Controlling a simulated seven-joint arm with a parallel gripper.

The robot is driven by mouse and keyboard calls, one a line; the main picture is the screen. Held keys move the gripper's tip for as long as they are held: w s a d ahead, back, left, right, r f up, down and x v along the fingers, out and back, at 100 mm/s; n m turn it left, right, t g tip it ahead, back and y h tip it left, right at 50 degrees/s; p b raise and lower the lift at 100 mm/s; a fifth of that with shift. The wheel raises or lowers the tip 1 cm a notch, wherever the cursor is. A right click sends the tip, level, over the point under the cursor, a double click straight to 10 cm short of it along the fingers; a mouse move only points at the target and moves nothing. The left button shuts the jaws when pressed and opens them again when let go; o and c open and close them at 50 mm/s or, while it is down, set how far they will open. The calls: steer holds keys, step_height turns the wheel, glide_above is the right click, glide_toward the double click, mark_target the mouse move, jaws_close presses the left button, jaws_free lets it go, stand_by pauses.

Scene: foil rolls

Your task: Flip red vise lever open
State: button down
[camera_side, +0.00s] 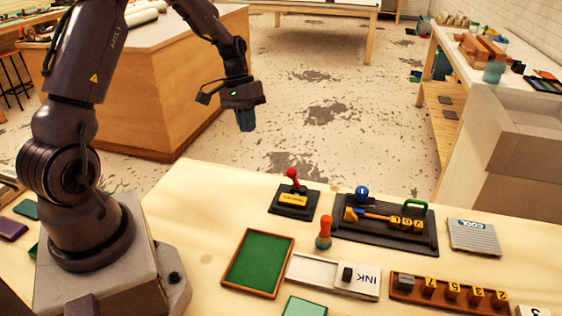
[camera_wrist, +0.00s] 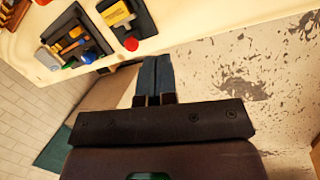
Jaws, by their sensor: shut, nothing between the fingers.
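A lever with a red ball knob (camera_side: 292,174) stands up from a small black base (camera_side: 280,209) with a yellow block (camera_side: 293,198). In the wrist view the red knob (camera_wrist: 131,44) and yellow block (camera_wrist: 116,13) are near the top, seen from above. My gripper (camera_side: 247,124) hangs in the air beyond the table's far edge, left of and above the lever, apart from it. In the wrist view its two blue-grey fingers (camera_wrist: 155,68) are together with nothing between them.
A black fixture board (camera_side: 372,232) with a blue knob, an orange-handled tool, yellow letter blocks and a green handle sits right of the lever. A green tray (camera_side: 258,262), an orange-topped stamp (camera_side: 323,233) and an INK box (camera_side: 333,275) lie nearer. The air around my gripper is clear.

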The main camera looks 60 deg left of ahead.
mark_target(295, 179)
steer(key=shift+m+t+h, duration=0.4)
steer(key=shift+m+t, duration=0.3)
steer(key=w+a, duration=0.1)
steer(key=w+a+f, duration=0.1)
steer(key=w+a, duration=0.1)
steer(key=w, duration=0.1)
steer(key=shift+w+f, duration=0.1)
steer(key=shift+f, duration=0.2)
steer(key=shift+f, duration=0.1)
steer(key=x, duration=1)
steer(key=shift+f, duration=0.2)
steer(key=d, duration=0.2)
steer(key=shift+w+d+r, duration=0.2)
steer(key=shift+w+d, duration=0.05)
steer(key=shift+w, duration=0.15)
steer(key=shift+w+d, duration=0.2)
steer(key=shift+d, duration=0.35)
